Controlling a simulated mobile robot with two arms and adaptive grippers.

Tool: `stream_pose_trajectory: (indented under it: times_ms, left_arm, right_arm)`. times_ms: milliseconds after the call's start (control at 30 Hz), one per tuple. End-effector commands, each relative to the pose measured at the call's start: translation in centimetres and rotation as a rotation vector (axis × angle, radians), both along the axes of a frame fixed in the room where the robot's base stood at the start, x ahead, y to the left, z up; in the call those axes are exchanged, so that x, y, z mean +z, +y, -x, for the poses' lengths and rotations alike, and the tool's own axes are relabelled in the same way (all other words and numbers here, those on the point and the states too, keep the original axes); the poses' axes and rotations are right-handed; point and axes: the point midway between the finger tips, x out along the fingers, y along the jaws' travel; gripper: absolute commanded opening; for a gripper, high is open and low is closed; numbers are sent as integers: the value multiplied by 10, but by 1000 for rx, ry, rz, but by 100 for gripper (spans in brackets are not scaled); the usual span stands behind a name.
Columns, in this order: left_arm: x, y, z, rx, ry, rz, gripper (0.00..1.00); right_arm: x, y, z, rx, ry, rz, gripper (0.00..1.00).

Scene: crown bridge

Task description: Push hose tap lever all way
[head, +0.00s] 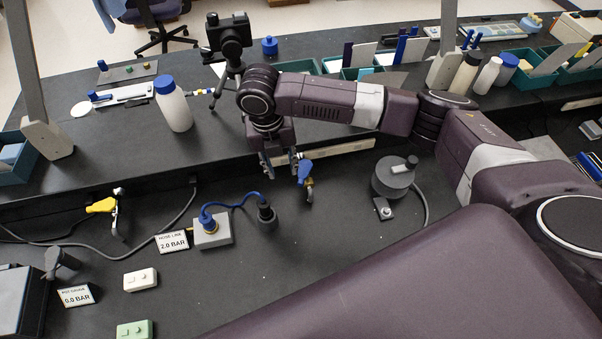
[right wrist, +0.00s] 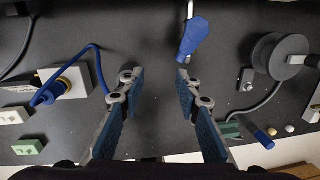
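A tap with a blue lever (head: 305,171) stands on the dark bench right beside my right gripper (head: 281,160). In the right wrist view the blue lever (right wrist: 194,38) lies just beyond the tip of the right-hand finger; whether they touch cannot be told. My right gripper (right wrist: 156,79) is open, with nothing between its fingers. A second tap with a yellow lever (head: 102,205) is at the left. A blue hose (head: 235,200) runs from a grey block (head: 213,232) to a dark fitting (head: 266,213). My left gripper is not in view.
A card reading 2.0 BAR (head: 172,242) and one reading 0.0 BAR (head: 76,296) stand at the left. A grey round device (head: 392,178) with a cable is right of the blue lever. A raised shelf holds a camera on a tripod (head: 229,40) and a white bottle (head: 173,108).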

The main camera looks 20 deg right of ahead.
Motion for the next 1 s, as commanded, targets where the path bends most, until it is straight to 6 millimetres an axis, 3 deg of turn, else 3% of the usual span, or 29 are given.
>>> stream_pose_trajectory:
  times_ms: [100, 300, 467, 800, 1000]
  left_arm:
    - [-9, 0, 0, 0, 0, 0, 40]
    - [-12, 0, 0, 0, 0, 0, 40]
    - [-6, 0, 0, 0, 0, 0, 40]
    - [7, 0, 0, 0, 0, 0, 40]
    - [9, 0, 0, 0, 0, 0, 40]
  right_arm:
    - [-6, -27, -17, -213, 45, 35, 31]
    - [-6, -46, -26, -393, 87, 59, 31]
    - [-19, -50, -23, -407, 94, 63, 31]
    - [-69, -58, -17, -404, 94, 63, 31]
    - [-81, -60, -16, -402, 90, 62, 31]
